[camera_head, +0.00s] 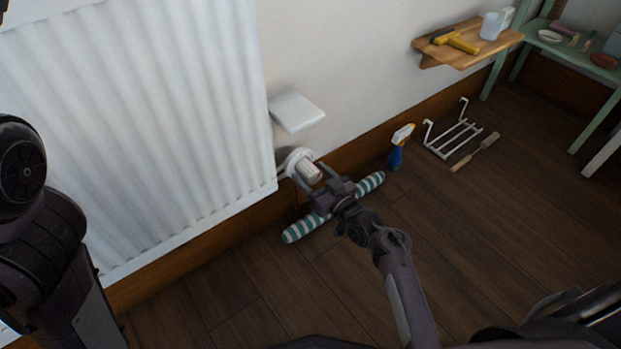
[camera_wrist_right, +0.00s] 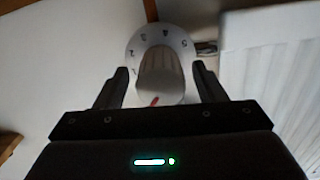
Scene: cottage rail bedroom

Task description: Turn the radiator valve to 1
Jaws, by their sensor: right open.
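The white radiator valve (camera_head: 308,170) sits at the lower right corner of the white radiator (camera_head: 150,120). In the right wrist view the valve knob (camera_wrist_right: 160,78) is ribbed, with a numbered white dial behind it and a red mark at its lower edge.
A small white shelf (camera_head: 296,110) juts from the wall just above the valve. A striped draught stopper (camera_head: 305,227) lies below along the wall. A spray bottle (camera_head: 400,147), a white rack (camera_head: 455,135) and a wooden-handled tool (camera_head: 476,152) are to the right. Front floor is clear.

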